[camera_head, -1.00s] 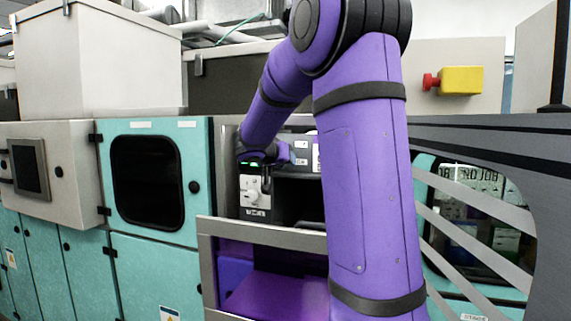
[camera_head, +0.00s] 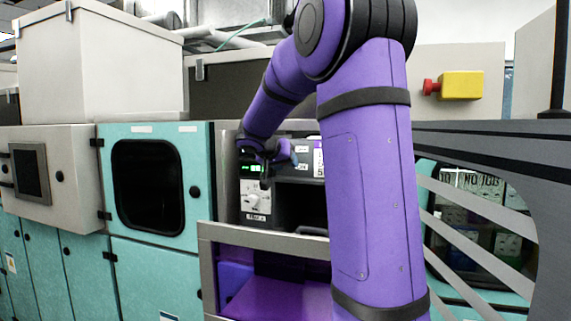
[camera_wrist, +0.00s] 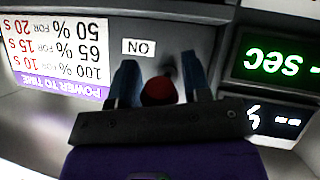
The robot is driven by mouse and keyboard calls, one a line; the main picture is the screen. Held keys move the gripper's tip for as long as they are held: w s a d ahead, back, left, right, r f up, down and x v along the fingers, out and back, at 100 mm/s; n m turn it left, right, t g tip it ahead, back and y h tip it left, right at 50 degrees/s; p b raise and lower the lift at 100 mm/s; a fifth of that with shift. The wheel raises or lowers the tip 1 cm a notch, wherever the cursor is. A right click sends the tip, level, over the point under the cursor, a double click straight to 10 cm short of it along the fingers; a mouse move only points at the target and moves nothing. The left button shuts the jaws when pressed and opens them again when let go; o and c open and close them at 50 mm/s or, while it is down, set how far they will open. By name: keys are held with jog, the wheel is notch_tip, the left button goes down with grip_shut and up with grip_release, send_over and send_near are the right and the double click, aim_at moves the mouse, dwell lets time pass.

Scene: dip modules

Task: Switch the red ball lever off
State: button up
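The red ball (camera_wrist: 158,92) of the lever shows in the wrist view between the two blue fingers of my gripper (camera_wrist: 161,82). The fingers are apart, with a gap visible on each side of the ball. The lever's dark stem is blurred behind the ball. A white label reading "ON" (camera_wrist: 138,46), upside down, is on the grey panel near the lever. In the head view my gripper (camera_head: 276,162) is at the front of the control panel, and the red ball cannot be made out there.
A green display reading "SEC" (camera_wrist: 278,55) and a power-to-time chart (camera_wrist: 58,48) flank the lever. Below the panel is a white dial plate (camera_head: 255,197). A grey-framed purple bay (camera_head: 270,295) lies lower. A yellow box with a red button (camera_head: 460,85) is at right.

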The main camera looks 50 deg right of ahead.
jog(key=shift+o, duration=0.9)
jog(key=v, duration=1)
jog(key=shift+a+r, duration=0.2)
jog(key=shift+a, duration=0.15)
jog(key=shift+s, duration=0.15)
